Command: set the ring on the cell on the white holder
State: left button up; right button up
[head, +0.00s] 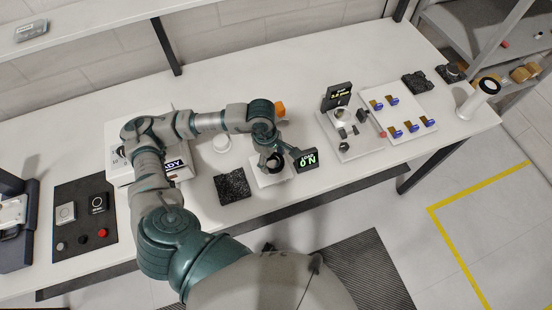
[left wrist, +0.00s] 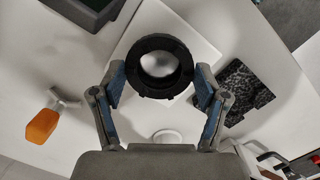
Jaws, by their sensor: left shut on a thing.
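My left gripper (head: 270,160) is shut on a black ring (left wrist: 160,67), whose sides lie between the two fingertips in the left wrist view. The ring is over the white holder (head: 262,181), a square plate that also shows in the left wrist view (left wrist: 203,47). A pale rounded surface, perhaps the cell, shows through the ring's hole. I cannot tell whether the ring touches it. The load display (head: 306,160) beside the holder reads 0 N. My gripper hides much of the ring and the cell in the head view. My right gripper is not in view.
A black textured slab (head: 232,186) lies left of the holder. A white round disc (head: 221,144) is behind it. To the right stand a fixture with a display (head: 339,96) and a white board with blue clips (head: 395,128). A white box (head: 118,172) stands left.

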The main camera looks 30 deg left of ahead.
pick_arm(q)
jog(key=o, duration=0.7)
jog(key=shift+a+f, duration=0.15)
jog(key=shift+a, duration=0.2)
jog(key=o, duration=0.4)
jog(key=shift+a, duration=0.45)
jog(key=shift+d, duration=0.7)
jog(key=shift+d+r, duration=0.25)
jog(key=shift+r, duration=0.05)
jog(key=shift+a+r, duration=0.3)
jog(key=shift+r, duration=1.6)
jog(key=shift+a+r, duration=0.25)
jog(key=shift+r, duration=1.6)
jog(key=shift+a+r, duration=0.3)
jog(key=shift+r, duration=1.6)
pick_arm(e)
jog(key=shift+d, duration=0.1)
